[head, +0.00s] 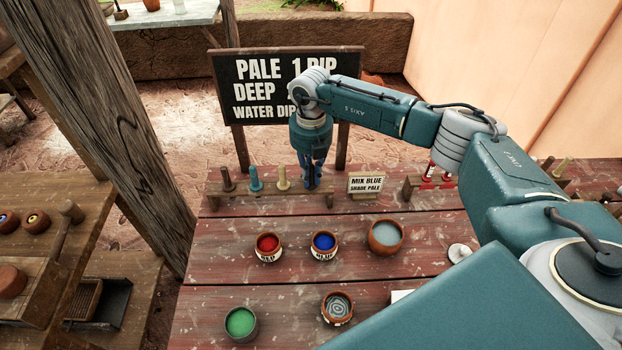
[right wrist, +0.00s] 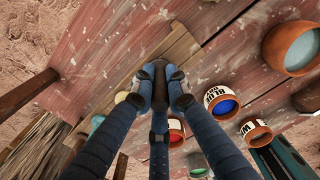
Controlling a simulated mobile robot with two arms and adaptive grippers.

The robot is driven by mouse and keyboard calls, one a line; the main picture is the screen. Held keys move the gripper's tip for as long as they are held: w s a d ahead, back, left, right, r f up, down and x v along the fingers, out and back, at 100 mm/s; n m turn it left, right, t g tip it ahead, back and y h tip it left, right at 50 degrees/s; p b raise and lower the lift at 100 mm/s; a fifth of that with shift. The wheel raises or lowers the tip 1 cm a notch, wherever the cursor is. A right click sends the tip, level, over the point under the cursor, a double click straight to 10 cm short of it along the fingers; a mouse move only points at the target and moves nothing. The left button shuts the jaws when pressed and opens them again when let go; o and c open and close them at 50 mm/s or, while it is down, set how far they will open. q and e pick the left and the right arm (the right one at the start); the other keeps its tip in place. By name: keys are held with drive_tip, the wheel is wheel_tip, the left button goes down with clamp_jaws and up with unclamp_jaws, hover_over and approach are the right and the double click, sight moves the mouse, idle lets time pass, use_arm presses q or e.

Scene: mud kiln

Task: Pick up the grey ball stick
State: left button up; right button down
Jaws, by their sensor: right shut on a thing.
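A low wooden rack (head: 213,200) stands at the back of the red plank table and holds a dark brown ball stick (head: 228,179), a teal one (head: 256,180) and a cream one (head: 283,179). My right gripper (head: 312,180) points down at the rack's right end, beside the cream stick. In the right wrist view its blue fingers (right wrist: 160,92) are shut around a dark grey stick (right wrist: 158,68), seen from above. The fingers hide most of this stick; I cannot tell whether it still sits in the rack. My left gripper is not in view.
Red (head: 268,244), blue (head: 323,243) and grey-blue (head: 385,236) bowls stand in front. A large black sign (head: 262,105) rises behind the rack. Another rack with red-and-white sticks is partly hidden by my arm.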

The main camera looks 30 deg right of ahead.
drive_tip(key=shift+r, duration=0.1)
wheel_tip(320, 180, up, 20)
drive_tip(key=b, duration=0.4)
drive_tip(key=shift+b, duration=0.4)
